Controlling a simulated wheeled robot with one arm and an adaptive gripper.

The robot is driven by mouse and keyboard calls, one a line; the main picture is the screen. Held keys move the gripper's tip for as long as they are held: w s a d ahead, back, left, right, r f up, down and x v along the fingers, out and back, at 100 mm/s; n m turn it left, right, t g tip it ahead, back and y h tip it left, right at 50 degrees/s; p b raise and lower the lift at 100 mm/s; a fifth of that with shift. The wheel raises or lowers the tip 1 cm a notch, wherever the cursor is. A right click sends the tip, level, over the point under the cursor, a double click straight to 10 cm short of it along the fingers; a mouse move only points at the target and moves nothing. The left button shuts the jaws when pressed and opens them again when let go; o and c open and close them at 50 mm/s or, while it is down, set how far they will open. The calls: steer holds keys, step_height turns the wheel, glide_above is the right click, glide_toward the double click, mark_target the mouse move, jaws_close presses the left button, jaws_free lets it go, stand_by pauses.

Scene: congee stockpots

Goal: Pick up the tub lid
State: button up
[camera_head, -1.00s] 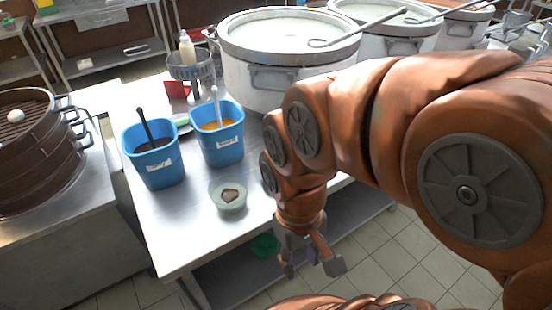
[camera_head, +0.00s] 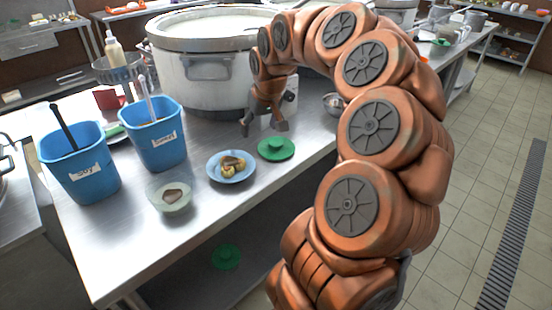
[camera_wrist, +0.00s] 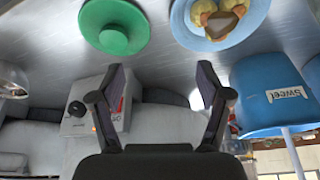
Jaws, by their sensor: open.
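A round green lid (camera_head: 276,149) with a raised knob lies flat on the steel table, right of a blue plate. It also shows at the top of the wrist view (camera_wrist: 113,28), ahead of and left of the fingers. A second green lid (camera_head: 226,257) lies on the lower shelf; I cannot tell which one is the tub lid. My gripper (camera_head: 263,125) is open and empty above the table, just behind the lid on the tabletop and apart from it. In the wrist view the two spread fingers (camera_wrist: 162,90) have nothing between them.
The blue plate (camera_head: 231,179) holds food. A small bowl (camera_head: 170,196) and two blue tubs, one labelled Sweet (camera_head: 157,146) and one Salty (camera_head: 80,174), stand to the left. A large stockpot (camera_head: 203,75) is behind my gripper. A metal bowl (camera_head: 334,104) is to the right.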

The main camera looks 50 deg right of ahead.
steer(key=m, duration=0.1)
glide_toward(276, 142)
steer(key=f, duration=0.1)
steer(key=shift+w+d+f+h+b, duration=0.15)
steer(key=shift+w+f+h+b, duration=0.15)
steer(key=shift+f+h+b, duration=0.1)
steer(key=shift+a+p+x, duration=0.15)
steer(key=shift+x, duration=1.6)
steer(key=shift+a+p+x, duration=0.15)
steer(key=shift+x, duration=1.6)
steer(key=shift+f, duration=0.1)
steer(key=c, duration=0.9)
